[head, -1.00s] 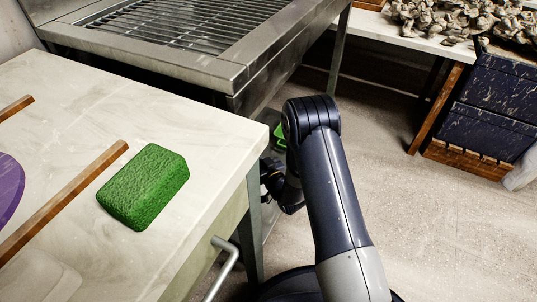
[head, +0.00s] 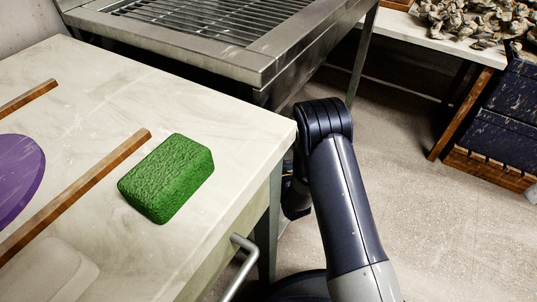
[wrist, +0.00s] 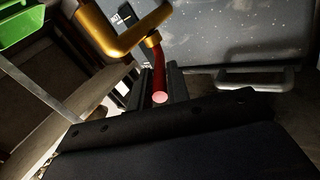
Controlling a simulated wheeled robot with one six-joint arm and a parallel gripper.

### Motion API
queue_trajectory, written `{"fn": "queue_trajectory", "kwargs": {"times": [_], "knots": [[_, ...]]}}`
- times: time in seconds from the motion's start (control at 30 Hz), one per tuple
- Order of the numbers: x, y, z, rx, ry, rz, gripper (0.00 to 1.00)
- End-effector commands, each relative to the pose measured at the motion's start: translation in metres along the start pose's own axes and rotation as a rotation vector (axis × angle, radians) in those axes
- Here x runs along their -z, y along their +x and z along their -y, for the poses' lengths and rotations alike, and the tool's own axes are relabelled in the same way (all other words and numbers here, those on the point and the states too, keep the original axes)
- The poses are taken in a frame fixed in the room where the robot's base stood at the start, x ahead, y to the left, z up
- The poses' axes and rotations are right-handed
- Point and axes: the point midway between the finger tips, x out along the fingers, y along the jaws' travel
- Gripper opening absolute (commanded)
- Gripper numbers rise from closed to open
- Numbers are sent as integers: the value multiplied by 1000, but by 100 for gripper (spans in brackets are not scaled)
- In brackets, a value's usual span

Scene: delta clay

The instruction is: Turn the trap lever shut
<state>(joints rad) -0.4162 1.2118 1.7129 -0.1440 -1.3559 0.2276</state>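The trap lever (wrist: 158,72) is a red bar with a pale round end, set below a gold-coloured bent pipe (wrist: 128,42) in the wrist view. My gripper (wrist: 159,82) has its two dark fingers on either side of the red bar, close against it, and appears shut on it. The lever's far end meets the pipe. In the head view my gripper and the lever are hidden below the worktop, behind my arm.
A pale worktop (head: 110,95) with a green sponge (head: 167,178) stands at left. A steel grated sink unit (head: 260,68) is behind it. In the wrist view, a green container (wrist: 25,22) is at upper left and a grey speckled panel (wrist: 230,40) behind the pipe.

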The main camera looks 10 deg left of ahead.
Motion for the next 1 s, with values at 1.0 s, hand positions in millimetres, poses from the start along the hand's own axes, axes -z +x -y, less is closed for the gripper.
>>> {"fn": "queue_trajectory", "kwargs": {"times": [1.0], "knots": [[0, -92, 0, -1, 0, 5, 34]]}}
